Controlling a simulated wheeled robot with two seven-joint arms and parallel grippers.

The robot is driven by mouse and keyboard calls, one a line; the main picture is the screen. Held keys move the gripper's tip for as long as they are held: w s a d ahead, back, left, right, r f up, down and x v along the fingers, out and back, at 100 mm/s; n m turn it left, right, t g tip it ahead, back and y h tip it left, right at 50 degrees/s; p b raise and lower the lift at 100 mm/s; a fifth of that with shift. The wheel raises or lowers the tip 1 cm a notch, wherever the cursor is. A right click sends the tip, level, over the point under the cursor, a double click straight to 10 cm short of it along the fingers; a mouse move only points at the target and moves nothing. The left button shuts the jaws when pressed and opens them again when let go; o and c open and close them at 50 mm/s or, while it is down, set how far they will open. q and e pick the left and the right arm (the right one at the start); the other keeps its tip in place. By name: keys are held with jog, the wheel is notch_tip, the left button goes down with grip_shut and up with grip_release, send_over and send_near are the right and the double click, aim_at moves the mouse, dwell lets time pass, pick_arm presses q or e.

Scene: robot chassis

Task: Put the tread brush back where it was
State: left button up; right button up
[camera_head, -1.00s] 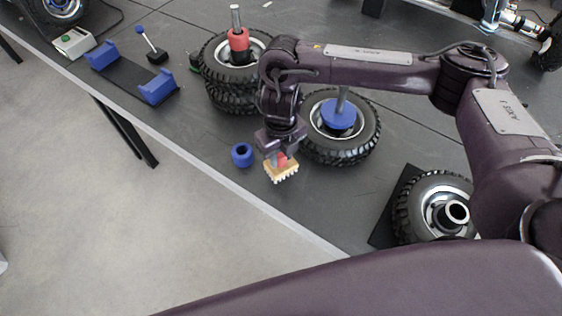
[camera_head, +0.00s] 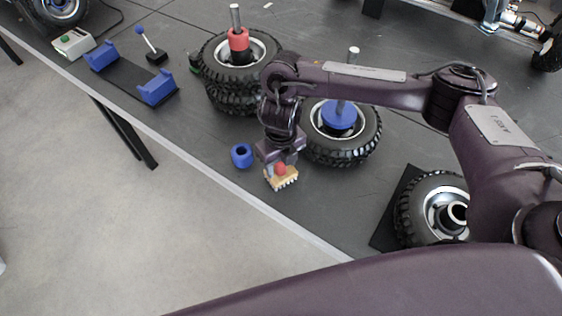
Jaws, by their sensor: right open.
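The tread brush (camera_head: 284,182) has a pale wooden block, light bristles and a red knob handle. It is near the front edge of the dark bench, beside the blue ring; I cannot tell surely whether it rests on the bench. My right gripper (camera_head: 280,166) points down at the brush from above, jaws open at the red handle. The fingers partly hide the handle, so I cannot tell whether they touch it. My left gripper is not in view.
A blue ring (camera_head: 242,156) lies left of the brush. Behind stand a tyre on a blue hub post (camera_head: 339,117) and stacked tyres with a red collar (camera_head: 238,40). A wheel (camera_head: 433,207) lies right on a black plate. A blue cradle (camera_head: 155,88) is at left. Bench between brush and plate is clear.

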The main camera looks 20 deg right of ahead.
jog(key=shift+r, duration=0.3)
notch_tip(320, 180, up, 12)
jog(key=p, duration=0.1)
jog(key=shift+p, duration=0.35)
jog(key=shift+f, duration=0.1)
